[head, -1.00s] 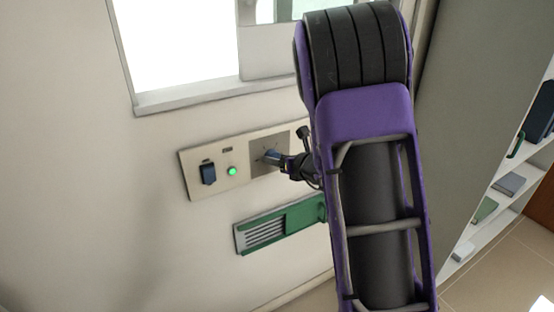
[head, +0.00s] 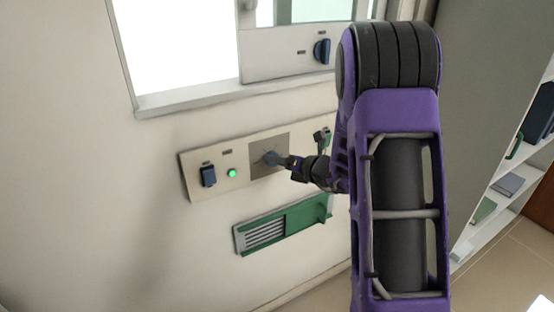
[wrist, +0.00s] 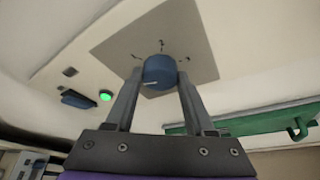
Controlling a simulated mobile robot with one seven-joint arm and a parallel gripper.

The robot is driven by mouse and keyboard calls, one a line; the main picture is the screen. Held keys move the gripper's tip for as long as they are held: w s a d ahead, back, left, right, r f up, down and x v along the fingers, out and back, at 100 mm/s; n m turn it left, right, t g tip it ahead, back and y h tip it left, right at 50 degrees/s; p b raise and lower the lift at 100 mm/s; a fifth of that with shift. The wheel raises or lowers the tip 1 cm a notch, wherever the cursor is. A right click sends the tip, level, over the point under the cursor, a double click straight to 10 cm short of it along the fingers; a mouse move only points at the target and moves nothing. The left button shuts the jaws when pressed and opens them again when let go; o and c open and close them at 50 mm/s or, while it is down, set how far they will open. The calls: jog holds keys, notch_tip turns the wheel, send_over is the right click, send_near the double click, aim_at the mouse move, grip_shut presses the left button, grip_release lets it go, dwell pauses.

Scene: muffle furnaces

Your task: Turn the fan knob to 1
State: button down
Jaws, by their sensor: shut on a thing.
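The fan knob (wrist: 159,70) is a round blue knob on a grey square plate (wrist: 105,50). Small dark marks stand around it, too small to read. A pale line on the knob's face lies near its lower edge in the wrist view. My gripper (wrist: 159,76) has one finger on each side of the knob and is shut on it. In the head view, the knob (head: 269,158) shows at the tip of my gripper (head: 279,160), which reaches in from the right.
Left of the knob are a green light (head: 232,173) and a blue switch (head: 208,176). Below is a vent with a green slider (head: 300,217). Shelves (head: 500,195) stand at the right.

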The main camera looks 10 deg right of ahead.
jog(key=shift+d+f+m+t+y+p, duration=0.15)
jog(key=shift+m+y+p, duration=0.65)
jog(key=shift+m+p, duration=0.55)
jog(key=shift+m+t+y+p, duration=0.15)
jog(key=shift+m+y+p, duration=0.7)
jog(key=shift+m, duration=0.8)
jog(key=shift+c, duration=1.3)
grip_release()
jog(key=p+v, duration=0.1)
jog(key=v, duration=1.6)
jog(key=shift+s, duration=0.2)
jog(key=shift+f, duration=0.15)
